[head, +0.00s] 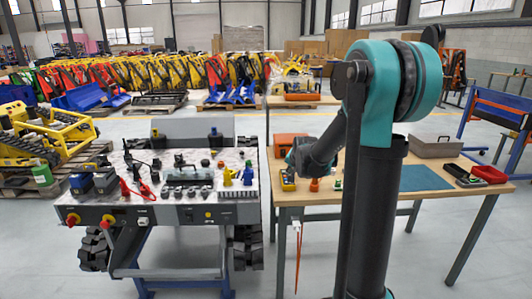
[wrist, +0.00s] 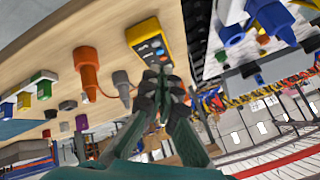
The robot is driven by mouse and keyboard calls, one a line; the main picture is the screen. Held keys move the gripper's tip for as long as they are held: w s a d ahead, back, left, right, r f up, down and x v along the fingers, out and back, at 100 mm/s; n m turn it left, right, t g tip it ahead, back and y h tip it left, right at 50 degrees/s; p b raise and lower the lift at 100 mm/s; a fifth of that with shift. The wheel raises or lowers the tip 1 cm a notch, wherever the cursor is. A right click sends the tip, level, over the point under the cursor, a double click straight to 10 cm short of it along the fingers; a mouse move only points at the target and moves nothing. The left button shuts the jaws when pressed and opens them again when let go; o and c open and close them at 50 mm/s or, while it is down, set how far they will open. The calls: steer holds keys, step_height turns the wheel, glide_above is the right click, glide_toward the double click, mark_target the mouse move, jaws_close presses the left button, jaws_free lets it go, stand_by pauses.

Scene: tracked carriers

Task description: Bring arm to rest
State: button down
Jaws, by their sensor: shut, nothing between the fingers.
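My arm stands in front of the wooden workbench (head: 420,175) in the head view and reaches down to the left, bent at the elbow. My gripper (wrist: 163,75) shows in the wrist view with its dark fingers together and nothing between them. In that tilted view the fingertips overlap the lower end of a yellow meter (wrist: 149,40) with a dark face. I cannot tell whether they touch it. In the head view the meter (head: 288,181) lies at the left end of the bench, and my arm's end partly hides that area.
An orange pointed piece (wrist: 86,70) and a grey one (wrist: 122,84) stand close to the gripper. The tracked carrier (head: 178,213), with tools and connectors on top, stands left of the bench. A grey case (head: 436,147) and a red bin (head: 489,174) are at the bench's right.

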steer(key=s+d+f+n+g, duration=0.1)
steer(key=s+f+n, duration=0.1)
steer(key=s, duration=0.9)
steer(key=s+d+f+n+g, duration=0.1)
steer(key=s+f, duration=0.3)
steer(key=s, duration=0.8)
steer(key=s+d+f+n+g, duration=0.1)
steer(key=s+f+n+g, duration=0.1)
steer(key=s, duration=1)
steer(key=shift+f+n+h, duration=0.4)
steer(key=shift+f+n, duration=0.4)
steer(key=shift+d, duration=0.1)
